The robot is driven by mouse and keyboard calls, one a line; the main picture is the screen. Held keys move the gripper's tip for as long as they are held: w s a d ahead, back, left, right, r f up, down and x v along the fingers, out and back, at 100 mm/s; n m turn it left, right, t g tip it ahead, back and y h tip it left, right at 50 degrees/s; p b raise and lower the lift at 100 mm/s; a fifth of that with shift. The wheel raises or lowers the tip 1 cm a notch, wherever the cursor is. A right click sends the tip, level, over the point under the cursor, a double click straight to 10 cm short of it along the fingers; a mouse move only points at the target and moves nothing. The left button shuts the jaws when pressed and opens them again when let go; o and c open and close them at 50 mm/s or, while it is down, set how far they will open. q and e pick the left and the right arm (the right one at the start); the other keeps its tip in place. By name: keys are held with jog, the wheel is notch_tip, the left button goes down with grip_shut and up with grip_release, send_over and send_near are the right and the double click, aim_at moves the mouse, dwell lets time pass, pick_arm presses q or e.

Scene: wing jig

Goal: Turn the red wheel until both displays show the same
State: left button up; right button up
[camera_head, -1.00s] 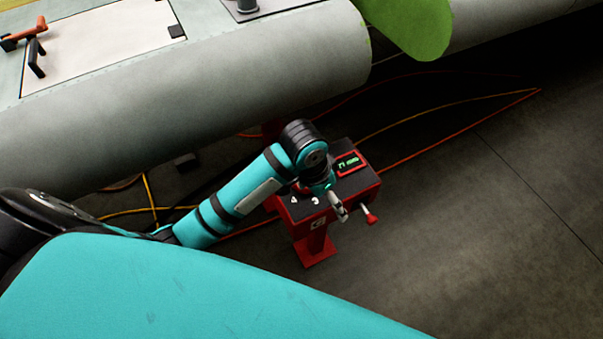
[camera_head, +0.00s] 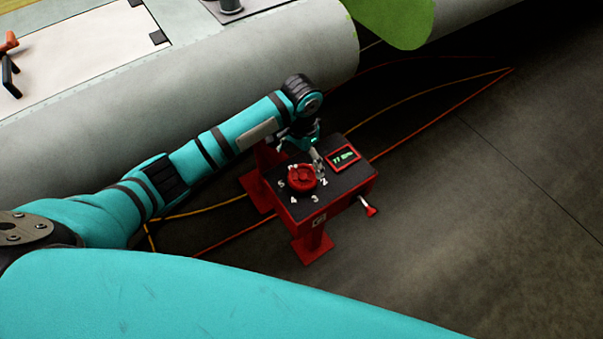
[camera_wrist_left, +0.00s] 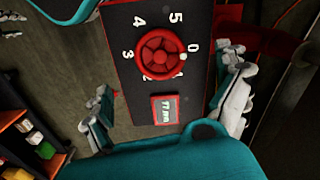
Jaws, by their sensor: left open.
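The red wheel (camera_head: 302,177) lies on the dark top of a red stand, ringed by white numerals; it also shows in the left wrist view (camera_wrist_left: 160,53). A red-framed display (camera_head: 343,158) with green characters sits beside the wheel; in the left wrist view (camera_wrist_left: 165,108) its reading is too small to be sure of. I can make out only this one display. My left gripper (camera_head: 317,160) is at the far edge of the wheel, close to the display. In the left wrist view its fingers (camera_wrist_left: 168,100) are spread wide on either side of the panel, empty.
Orange and yellow cables (camera_head: 440,95) lie on the floor. A shelf with coloured blocks (camera_wrist_left: 38,140) shows in the left wrist view. Floor at right is clear.

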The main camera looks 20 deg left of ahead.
aim_at(302, 176)
pick_arm(q)
notch_tip(302, 176, down, 8)
jog(key=shift+f, duration=0.15)
pick_arm(e)
jog(key=shift+a+f, duration=0.15)
jog(key=shift+a, duration=0.7)
jog(key=shift+d, duration=0.25)
pick_arm(q)
jog(key=c, duration=1.1)
pick_arm(e)
jog(key=shift+d, duration=0.15)
